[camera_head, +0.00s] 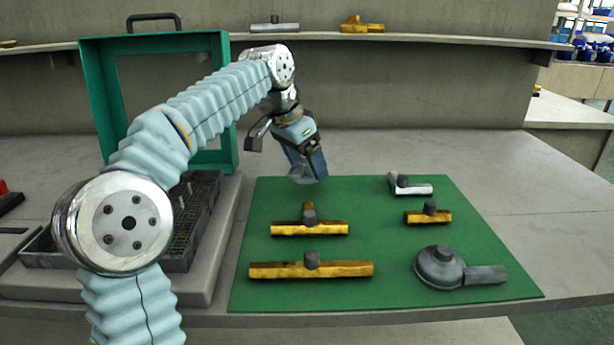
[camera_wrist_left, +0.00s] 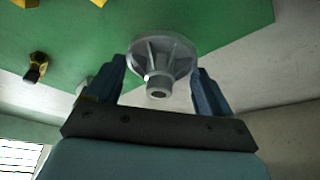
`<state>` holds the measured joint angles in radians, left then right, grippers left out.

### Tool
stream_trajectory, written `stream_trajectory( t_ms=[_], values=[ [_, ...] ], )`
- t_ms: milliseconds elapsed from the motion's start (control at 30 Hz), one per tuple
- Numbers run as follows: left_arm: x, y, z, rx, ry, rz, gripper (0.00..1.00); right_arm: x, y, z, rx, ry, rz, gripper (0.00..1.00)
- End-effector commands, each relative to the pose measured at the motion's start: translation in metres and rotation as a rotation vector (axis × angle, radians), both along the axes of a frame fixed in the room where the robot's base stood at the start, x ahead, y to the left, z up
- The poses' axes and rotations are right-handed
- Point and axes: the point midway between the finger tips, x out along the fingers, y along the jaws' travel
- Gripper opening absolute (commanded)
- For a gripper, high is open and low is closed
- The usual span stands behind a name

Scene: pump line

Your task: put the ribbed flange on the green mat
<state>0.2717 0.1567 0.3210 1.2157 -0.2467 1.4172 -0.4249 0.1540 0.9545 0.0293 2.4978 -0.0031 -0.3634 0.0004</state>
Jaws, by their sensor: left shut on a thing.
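The ribbed flange (camera_wrist_left: 165,58) is a grey metal disc with radial ribs and a central hub. My left gripper (camera_wrist_left: 158,86) is shut on it, with a finger on each side. In the head view the left gripper (camera_head: 306,170) points down at the back edge of the green mat (camera_head: 370,215). The flange (camera_head: 301,177) shows only in part below the fingers there. I cannot tell whether it touches the mat. The mat also fills much of the upper left wrist view (camera_wrist_left: 100,45). My right gripper is not in view.
On the mat lie several brass fittings, such as a long one (camera_head: 340,269), a small silver fitting (camera_head: 412,188) and a grey pump-like part (camera_head: 440,268). A green frame (camera_head: 222,100) and a dark grid tray (camera_head: 190,245) stand left. The mat's middle has free room.

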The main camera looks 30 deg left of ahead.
Motion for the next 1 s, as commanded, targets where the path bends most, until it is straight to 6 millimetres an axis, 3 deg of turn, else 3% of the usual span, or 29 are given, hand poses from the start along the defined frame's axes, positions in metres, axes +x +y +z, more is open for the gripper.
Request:
stream_trajectory(
  t_ms=[233,633,667,700,767,1000],
  values=[
    [0.006,0.0,-0.036,-0.001,0.001,0.001,0.44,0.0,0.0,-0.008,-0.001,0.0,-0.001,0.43],
    [0.006,-0.001,-0.042,-0.001,-0.001,0.0,0.44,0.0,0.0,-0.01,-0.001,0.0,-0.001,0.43],
    [0.006,0.0,-0.041,-0.001,0.0,0.0,0.85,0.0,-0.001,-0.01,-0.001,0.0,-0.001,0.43],
    [0.006,0.0,-0.041,-0.001,0.0,0.001,0.91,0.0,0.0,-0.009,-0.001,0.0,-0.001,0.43],
    [0.006,0.0,-0.041,-0.001,0.0,0.0,1.0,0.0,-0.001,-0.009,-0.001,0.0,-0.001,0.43],
    [0.006,0.0,-0.039,-0.001,0.0,0.0,1.0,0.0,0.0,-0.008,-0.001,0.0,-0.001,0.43]
  ],
)
